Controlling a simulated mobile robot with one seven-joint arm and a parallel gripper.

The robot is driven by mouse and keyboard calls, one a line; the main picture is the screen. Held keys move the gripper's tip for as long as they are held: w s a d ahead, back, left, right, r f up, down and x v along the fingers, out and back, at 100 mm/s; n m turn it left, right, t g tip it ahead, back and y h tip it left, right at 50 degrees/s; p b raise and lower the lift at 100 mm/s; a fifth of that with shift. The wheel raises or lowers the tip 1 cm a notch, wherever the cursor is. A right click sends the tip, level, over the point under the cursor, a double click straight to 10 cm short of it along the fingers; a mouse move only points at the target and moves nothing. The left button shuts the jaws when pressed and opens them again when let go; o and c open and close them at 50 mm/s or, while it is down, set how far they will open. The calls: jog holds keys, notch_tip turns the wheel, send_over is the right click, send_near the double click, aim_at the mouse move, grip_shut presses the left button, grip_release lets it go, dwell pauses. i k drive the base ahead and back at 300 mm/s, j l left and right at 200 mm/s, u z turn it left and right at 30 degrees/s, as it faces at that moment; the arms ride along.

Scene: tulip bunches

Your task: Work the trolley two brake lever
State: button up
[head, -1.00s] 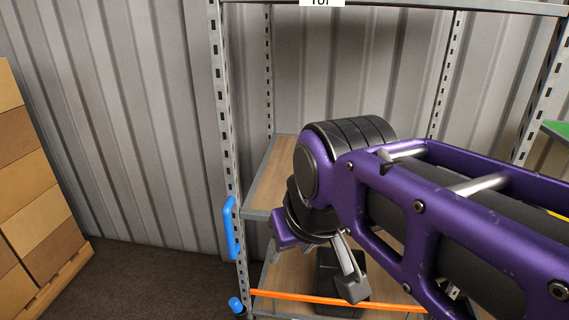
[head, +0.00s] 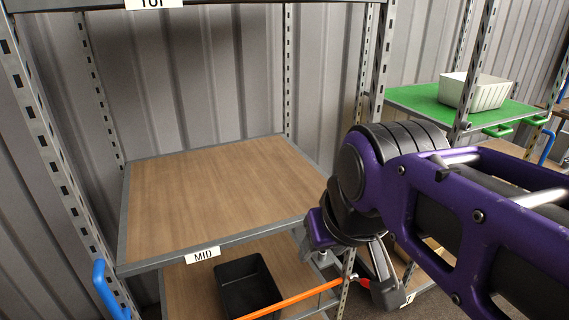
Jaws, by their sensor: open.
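A grey metal rack trolley with wooden shelves fills the left and middle of the head view, its middle shelf (head: 205,195) marked MID. A blue handle (head: 108,290) is on its left post. An orange bar (head: 300,297) crosses low in front of its lower shelf. I cannot make out a brake lever or a "two" marking. My gripper (head: 347,262) hangs at the trolley's right front corner, open and seemingly empty. Its purple arm hides part of what is behind it on the right.
A black bin (head: 247,287) sits on the lower shelf. To the right, another rack has a green shelf (head: 415,104) with a white bin (head: 473,92) and green handles. The middle shelf is bare. A corrugated metal wall stands behind.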

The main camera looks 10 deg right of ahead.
aim_at(364, 282)
jog(key=z, duration=1.05)
